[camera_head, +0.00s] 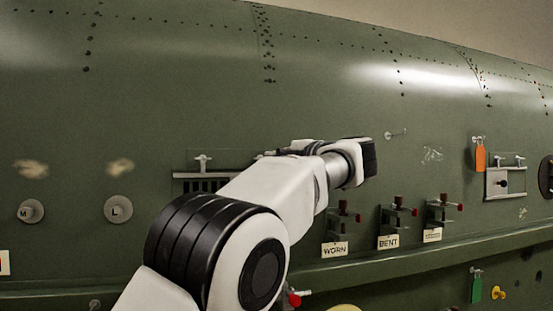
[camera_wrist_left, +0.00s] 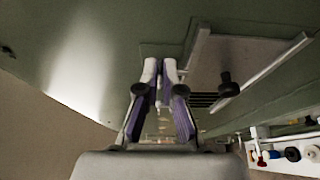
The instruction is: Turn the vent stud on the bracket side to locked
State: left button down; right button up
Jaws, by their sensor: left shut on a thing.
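The vent (camera_head: 182,184) is a dark slatted grille on the green fuselage, partly covered by my left arm in the head view. A pale T-shaped vent stud (camera_head: 203,162) stands at its upper left. The vent's right part, toward the brackets, is behind my arm. In the left wrist view the slats (camera_wrist_left: 203,100) show right of my fingers, with a dark knob (camera_wrist_left: 228,86) beyond. My left gripper (camera_wrist_left: 160,70) has its fingertips close together, shut on what appears to be the bracket-side vent stud. The fingers hide the stud, so its angle cannot be read. My right gripper is not in view.
Brackets with red-knobbed clamps stand to the right above the WORN label (camera_head: 335,249) and BENT label (camera_head: 388,242). An orange tag (camera_head: 480,158) hangs beside a small panel (camera_head: 493,186). Round M (camera_head: 31,211) and L (camera_head: 118,209) discs sit at left. A ledge runs below.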

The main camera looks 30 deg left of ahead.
pick_arm(q)
jog(key=shift+r, duration=0.25)
jog(key=c, duration=1.3)
grip_release()
jog(key=shift+c, duration=0.2)
jog(key=v, duration=1.1)
jog(key=shift+d+f, duration=0.2)
jog(key=shift+d, duration=0.1)
